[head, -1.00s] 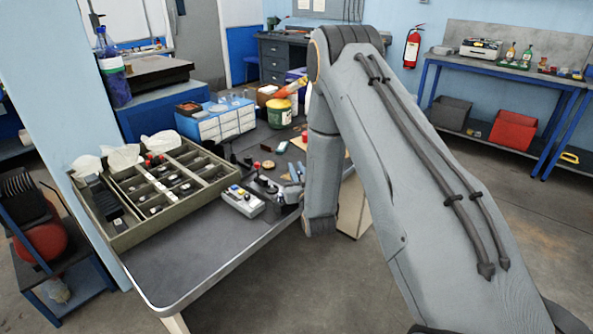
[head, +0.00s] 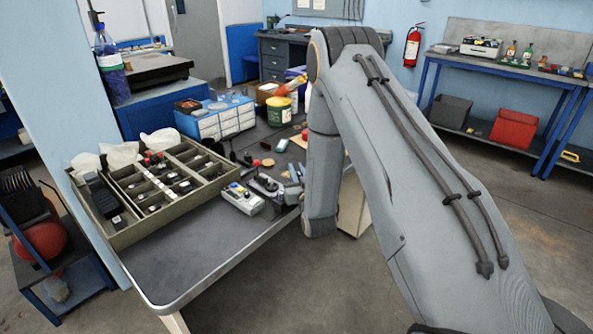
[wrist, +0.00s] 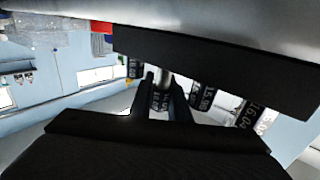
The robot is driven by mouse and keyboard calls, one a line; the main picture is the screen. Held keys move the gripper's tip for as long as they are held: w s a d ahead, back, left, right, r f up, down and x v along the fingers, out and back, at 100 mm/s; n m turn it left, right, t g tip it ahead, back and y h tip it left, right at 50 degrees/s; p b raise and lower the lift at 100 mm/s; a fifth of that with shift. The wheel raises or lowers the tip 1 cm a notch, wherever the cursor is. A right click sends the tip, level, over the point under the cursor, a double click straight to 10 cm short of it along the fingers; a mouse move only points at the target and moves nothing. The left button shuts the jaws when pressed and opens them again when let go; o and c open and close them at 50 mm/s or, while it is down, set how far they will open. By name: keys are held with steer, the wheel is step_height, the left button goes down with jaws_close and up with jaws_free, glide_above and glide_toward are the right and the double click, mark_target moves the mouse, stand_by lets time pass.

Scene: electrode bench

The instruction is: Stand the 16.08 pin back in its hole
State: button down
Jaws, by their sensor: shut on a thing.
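In the wrist view, my gripper (wrist: 162,102) has two dark fingers shut on a pin (wrist: 160,98) with a dark label band and a pale, shiny end. Its label is too small to read surely. A long black bar (wrist: 215,70) crosses behind it. Several labelled pins show along the bar: one reads about 15.98 (wrist: 204,96), another about 16.04 (wrist: 250,114). The hole itself is hidden. I cannot tell whether the held pin touches the bar. In the head view, the arm hides most of the gripper, and the pins are too small to make out.
On the bench (head: 185,262), a grey button box (head: 242,199) stands close to the arm's end. A compartmented olive tray (head: 150,225) is at the left. Blue drawers (head: 215,124) and a green-and-yellow tub (head: 279,112) stand behind. The bench front is clear.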

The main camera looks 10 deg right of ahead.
steer(key=shift+f, duration=0.1)
steer(key=c, duration=1.6)
jaws_free()
steer(key=shift+s, duration=0.1)
steer(key=shift+s+b, duration=0.8)
steer(key=shift+s, duration=3.05)
step_height(320, 180, up, 5)
steer(key=p, duration=0.3)
